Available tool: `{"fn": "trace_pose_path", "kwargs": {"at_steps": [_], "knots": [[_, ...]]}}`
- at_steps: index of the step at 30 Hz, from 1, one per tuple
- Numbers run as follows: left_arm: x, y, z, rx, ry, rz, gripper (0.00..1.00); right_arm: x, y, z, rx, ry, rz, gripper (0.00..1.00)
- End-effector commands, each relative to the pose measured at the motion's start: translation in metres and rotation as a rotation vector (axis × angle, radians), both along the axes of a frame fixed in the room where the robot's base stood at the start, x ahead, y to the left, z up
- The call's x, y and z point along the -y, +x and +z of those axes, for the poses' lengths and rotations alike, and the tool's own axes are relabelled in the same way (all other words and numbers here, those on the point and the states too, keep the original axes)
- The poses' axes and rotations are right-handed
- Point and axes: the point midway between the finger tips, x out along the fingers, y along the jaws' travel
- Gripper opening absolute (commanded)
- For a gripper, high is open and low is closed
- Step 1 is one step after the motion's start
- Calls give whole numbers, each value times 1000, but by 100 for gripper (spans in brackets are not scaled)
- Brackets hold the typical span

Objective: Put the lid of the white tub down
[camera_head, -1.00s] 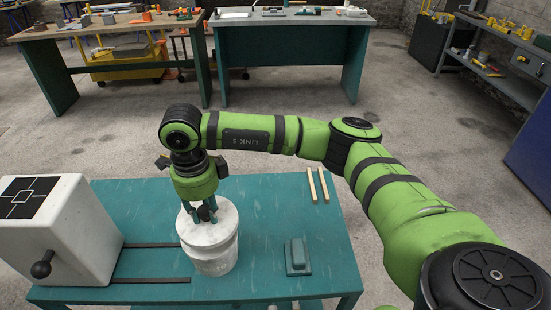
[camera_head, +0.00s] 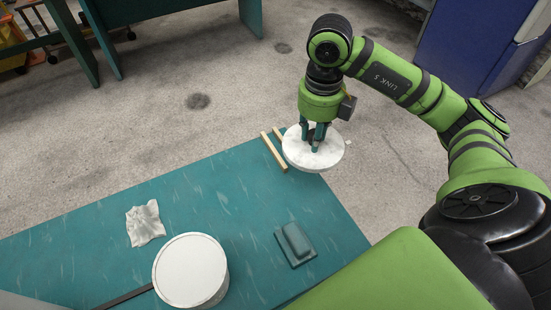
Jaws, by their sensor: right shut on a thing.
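The round white lid (camera_head: 330,158) is in my right gripper (camera_head: 313,147), whose fingers are shut on it from above. The lid looks roughly level and overlaps the table's far right edge in the picture; its height above the table is hard to tell. The white tub (camera_head: 191,272) stands on the teal table (camera_head: 220,200) at the lower left, apart from the lid. Its round top shows as a pale disc inside a rim. My left gripper is not in view.
Two wooden strips (camera_head: 273,151) lie at the table's far edge, just left of the lid. A crumpled pale cloth (camera_head: 145,223) lies behind the tub. A teal block on a flat base (camera_head: 295,243) lies right of the tub. The table between cloth and block is clear.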

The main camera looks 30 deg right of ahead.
Motion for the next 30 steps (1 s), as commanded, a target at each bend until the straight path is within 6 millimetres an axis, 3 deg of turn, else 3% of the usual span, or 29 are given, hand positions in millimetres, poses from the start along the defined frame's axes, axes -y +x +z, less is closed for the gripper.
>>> {"fn": "trace_pose_path", "kwargs": {"at_steps": [5,19,26,30], "knots": [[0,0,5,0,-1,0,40,-3,3,-3,-2,5,-27,0],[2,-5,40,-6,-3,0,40,-75,66,-60,-2,4,-27,0],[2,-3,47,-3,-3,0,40,-83,73,-76,-4,0,-28,0],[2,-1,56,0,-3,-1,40,-83,72,-96,-6,1,-28,0]]}}
